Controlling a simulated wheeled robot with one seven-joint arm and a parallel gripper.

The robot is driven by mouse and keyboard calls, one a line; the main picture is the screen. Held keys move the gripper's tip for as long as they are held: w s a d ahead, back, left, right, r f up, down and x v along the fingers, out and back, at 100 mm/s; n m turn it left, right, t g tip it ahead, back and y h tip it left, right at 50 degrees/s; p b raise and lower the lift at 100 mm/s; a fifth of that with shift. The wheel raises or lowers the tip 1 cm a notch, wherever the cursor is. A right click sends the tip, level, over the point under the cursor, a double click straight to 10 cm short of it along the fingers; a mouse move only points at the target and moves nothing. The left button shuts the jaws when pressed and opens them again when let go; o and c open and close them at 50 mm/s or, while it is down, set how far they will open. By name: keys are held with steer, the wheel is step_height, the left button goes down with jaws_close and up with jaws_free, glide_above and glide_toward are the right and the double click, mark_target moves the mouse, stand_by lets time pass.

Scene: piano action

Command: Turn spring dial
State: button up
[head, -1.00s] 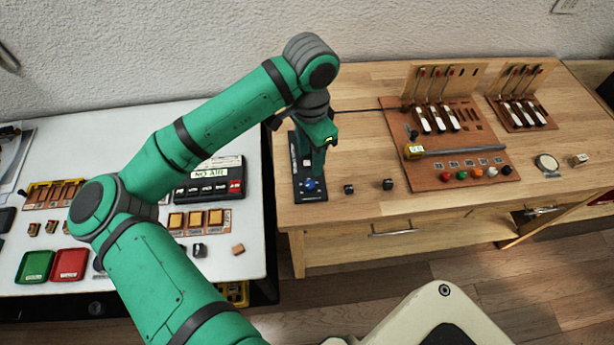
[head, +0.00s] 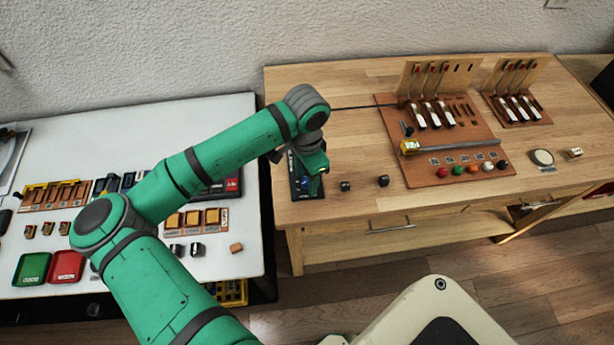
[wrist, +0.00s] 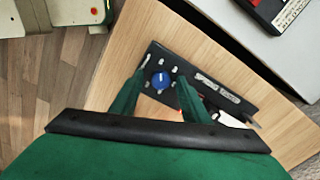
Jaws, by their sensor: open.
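The spring dial (wrist: 160,80) is a round blue knob with a white mark, set on a black panel (wrist: 225,95) with white lettering. My gripper (wrist: 160,86) is open, with one green finger on each side of the dial in the wrist view. I cannot tell whether the fingers touch it. In the head view, my gripper (head: 313,172) is low over the black panel (head: 308,191) at the wooden desk's left end. The dial (head: 302,182) is partly hidden there by the gripper.
Two small dark blocks (head: 364,183) lie right of the panel. A brown board (head: 430,178) with coloured buttons and levers stands farther right. A white table (head: 60,125) with trays and switches is on the left.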

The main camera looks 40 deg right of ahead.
mark_target(306, 181)
steer(key=shift+w, duration=0.1)
steer(key=c, duration=1.1)
steer(key=shift+o, duration=0.2)
steer(key=shift+m, duration=1.3)
steer(key=o, duration=1.1)
steer(key=shift+c, duration=0.2)
step_height(306, 181, up, 11)
steer(key=shift+f, duration=0.1)
